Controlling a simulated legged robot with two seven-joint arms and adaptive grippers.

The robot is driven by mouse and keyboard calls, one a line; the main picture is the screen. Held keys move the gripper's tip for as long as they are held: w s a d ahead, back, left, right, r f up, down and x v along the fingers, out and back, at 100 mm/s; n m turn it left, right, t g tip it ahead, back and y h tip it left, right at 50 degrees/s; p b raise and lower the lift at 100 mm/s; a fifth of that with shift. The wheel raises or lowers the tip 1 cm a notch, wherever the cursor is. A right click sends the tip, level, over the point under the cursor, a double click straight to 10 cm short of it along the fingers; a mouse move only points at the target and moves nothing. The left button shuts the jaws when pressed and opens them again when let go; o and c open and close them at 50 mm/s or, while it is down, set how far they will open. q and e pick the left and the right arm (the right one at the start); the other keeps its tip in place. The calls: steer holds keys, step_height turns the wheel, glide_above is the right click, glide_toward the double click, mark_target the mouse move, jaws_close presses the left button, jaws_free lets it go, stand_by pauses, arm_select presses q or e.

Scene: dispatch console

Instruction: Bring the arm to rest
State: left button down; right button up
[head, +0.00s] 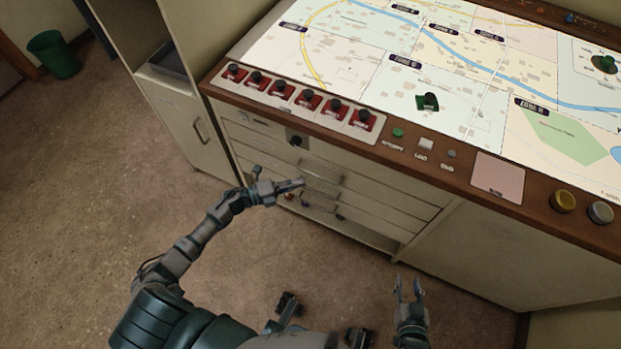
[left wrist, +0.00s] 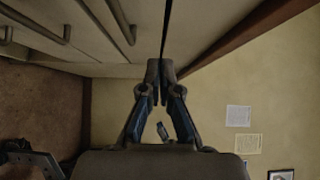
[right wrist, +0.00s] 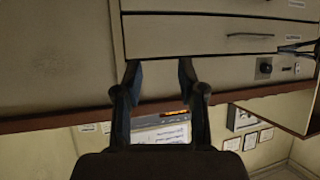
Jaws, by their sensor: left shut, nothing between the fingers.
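My left arm reaches in from the left in the head view. Its gripper (head: 296,184) is in front of the console's drawer fronts, and I cannot tell whether it touches them. In the left wrist view the left gripper's fingertips (left wrist: 160,70) meet with nothing between them. My right gripper (head: 408,283) is low at the bottom of the head view, in front of the console's lower cabinet. In the right wrist view its fingers (right wrist: 160,70) stand apart with nothing between them.
The dispatch console (head: 435,203) has a map top (head: 345,75), a row of red switches (head: 282,88) and buttons along its edge. Drawers (head: 380,190) with handles are below. A green bin (head: 54,54) stands far left. The floor (head: 80,190) at left is clear.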

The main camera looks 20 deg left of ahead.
arm_select(q)
steer(key=shift+v, duration=1.4)
steer(key=shift+s+d+r, duration=0.1)
steer(key=shift+s+d, duration=0.05)
steer(key=shift+d, duration=0.05)
